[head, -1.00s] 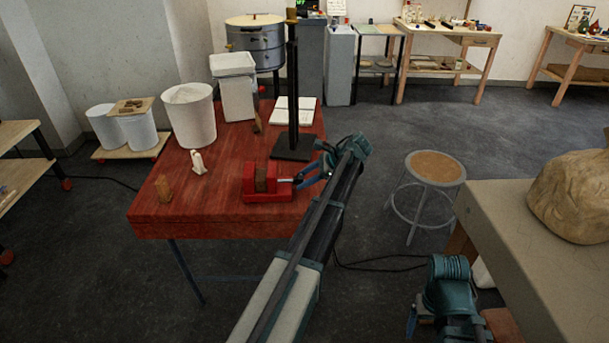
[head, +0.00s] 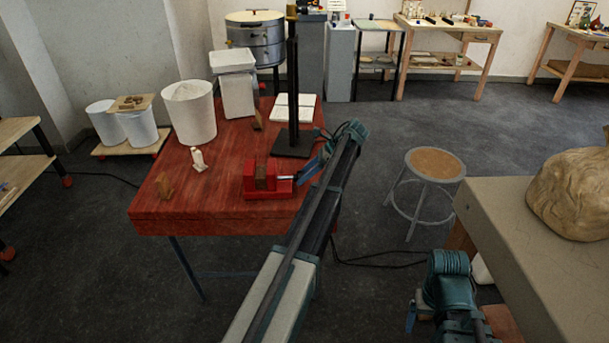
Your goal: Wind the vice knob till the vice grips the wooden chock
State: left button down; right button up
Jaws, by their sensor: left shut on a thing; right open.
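The red vice (head: 250,185) sits near the front right of the red table. The brown wooden chock (head: 262,176) stands upright between its jaws; I cannot tell whether both jaws touch it. My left gripper (head: 299,179) reaches the vice's right end, shut on the knob, which its blue fingers mostly hide. A pale screw part (head: 285,178) shows between the vice and the fingers. My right gripper (head: 411,319) is open, low at the right, away from the vice and partly hidden by its own arm.
A stool (head: 435,162) and a grey-topped bench (head: 510,225) are at the right.

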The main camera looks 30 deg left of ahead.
pick_arm(q)
jog(key=c, duration=0.5)
grip_release()
jog(key=shift+c, duration=0.2)
jog(key=p+v, duration=0.9)
jog(key=v, duration=0.4)
jog(key=shift+d+r+p, duration=0.2)
jog(key=shift+r+p, duration=0.1)
jog(key=shift+p, duration=0.1)
jog(key=shift+w, duration=0.1)
